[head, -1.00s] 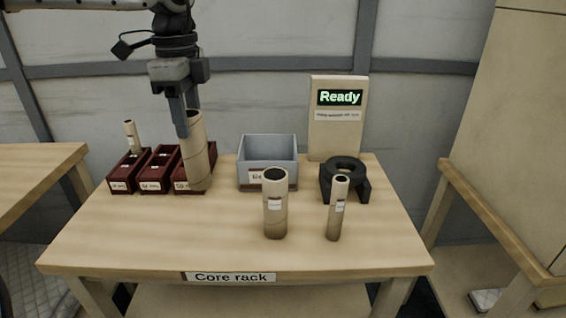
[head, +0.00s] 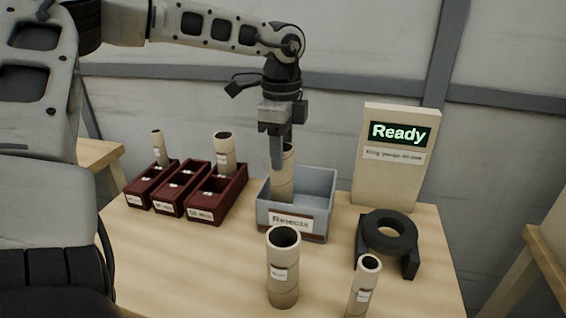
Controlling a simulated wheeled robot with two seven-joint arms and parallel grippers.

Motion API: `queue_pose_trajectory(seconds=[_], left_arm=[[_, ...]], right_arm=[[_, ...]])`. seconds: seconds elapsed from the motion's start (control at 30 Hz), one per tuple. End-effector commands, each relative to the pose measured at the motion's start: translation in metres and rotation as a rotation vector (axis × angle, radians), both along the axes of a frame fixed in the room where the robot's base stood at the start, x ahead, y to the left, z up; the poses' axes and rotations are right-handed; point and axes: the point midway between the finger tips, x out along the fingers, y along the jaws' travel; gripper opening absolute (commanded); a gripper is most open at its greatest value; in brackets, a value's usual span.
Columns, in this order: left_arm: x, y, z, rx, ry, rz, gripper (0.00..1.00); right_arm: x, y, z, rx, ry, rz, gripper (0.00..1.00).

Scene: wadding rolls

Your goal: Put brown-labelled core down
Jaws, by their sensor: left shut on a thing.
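My left gripper (head: 277,150) is shut on a tan cardboard core (head: 284,182), held upright. The core's lower part is within the outline of the grey bin (head: 322,222) labelled "Rejects". I cannot tell whether it touches the bin's floor. No label shows on the held core, so its colour cannot be told. Two other cores stand on the table: a wider one (head: 284,255) in front of the bin and a narrower one (head: 363,288) to its right. Their labels look pale and too small to read. My right gripper is not in view.
Three dark red boxes stand left of the bin. A thin core (head: 158,148) stands in the left box (head: 140,201) and a wider core (head: 224,155) in the right box (head: 205,213). A black ring gauge (head: 389,236) stands before a "Ready" panel (head: 390,180).

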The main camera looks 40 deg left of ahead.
Motion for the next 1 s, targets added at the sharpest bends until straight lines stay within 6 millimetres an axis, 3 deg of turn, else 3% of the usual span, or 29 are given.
queue_pose_trajectory(seconds=[0.2,0.67,0.7,0.73,1.0], left_arm=[[-0.001,0.000,-0.029,-0.001,0.003,0.000,0.29],[0.000,0.000,-0.038,0.000,-0.001,0.000,0.29],[0.000,0.000,-0.036,0.000,0.000,0.000,0.53],[0.000,0.000,-0.035,0.000,0.000,0.000,0.61],[0.000,0.000,-0.035,0.000,0.001,0.000,0.64]], right_arm=[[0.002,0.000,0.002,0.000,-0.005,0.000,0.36],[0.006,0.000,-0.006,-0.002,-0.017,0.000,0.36],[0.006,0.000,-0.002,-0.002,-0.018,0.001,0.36],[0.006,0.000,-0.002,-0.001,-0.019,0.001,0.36],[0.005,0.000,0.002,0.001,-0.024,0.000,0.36]])
